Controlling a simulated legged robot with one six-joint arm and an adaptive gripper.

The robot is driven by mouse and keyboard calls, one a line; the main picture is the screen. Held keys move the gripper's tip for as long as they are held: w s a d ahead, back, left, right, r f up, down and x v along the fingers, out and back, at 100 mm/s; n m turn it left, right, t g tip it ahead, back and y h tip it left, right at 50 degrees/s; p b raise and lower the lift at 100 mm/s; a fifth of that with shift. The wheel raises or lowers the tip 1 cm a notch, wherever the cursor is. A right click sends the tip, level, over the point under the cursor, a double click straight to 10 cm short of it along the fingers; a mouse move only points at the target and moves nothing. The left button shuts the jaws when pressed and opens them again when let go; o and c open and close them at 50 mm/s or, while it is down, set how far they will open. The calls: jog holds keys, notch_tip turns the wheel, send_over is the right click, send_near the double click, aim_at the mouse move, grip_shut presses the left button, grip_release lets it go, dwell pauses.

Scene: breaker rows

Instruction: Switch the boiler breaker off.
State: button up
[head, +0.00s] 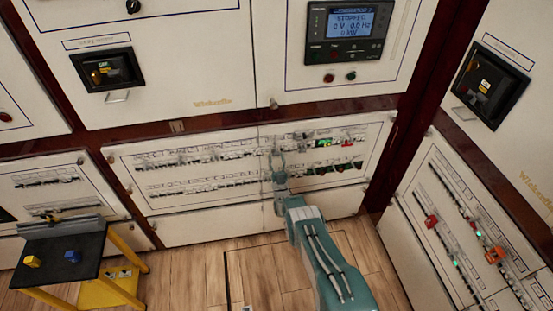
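The breaker panel (160,174) is a white cabinet front with two long rows of small breakers, an upper row (210,154) and a lower row (205,185). Green and red parts show at the right end of the upper row (335,143). The labels are too small to read, so I cannot tell which breaker is the boiler's or how it is set. My gripper (277,154) is in front of the panel, a little right of its middle, across the two rows. Its fingers look apart with nothing between them. I cannot tell whether it touches the panel.
A cabinet with a lit display (350,22) stands above the panel. A right-hand cabinet (440,215) has angled rows with red and orange parts. A dark-topped yellow stand (50,265) with yellow and blue blocks is at lower left. Wooden floor (195,275) lies clear between.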

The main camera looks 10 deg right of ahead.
jog(key=shift+o, duration=0.2)
jog(key=v, duration=1.2)
jog(key=shift+f, duration=0.15)
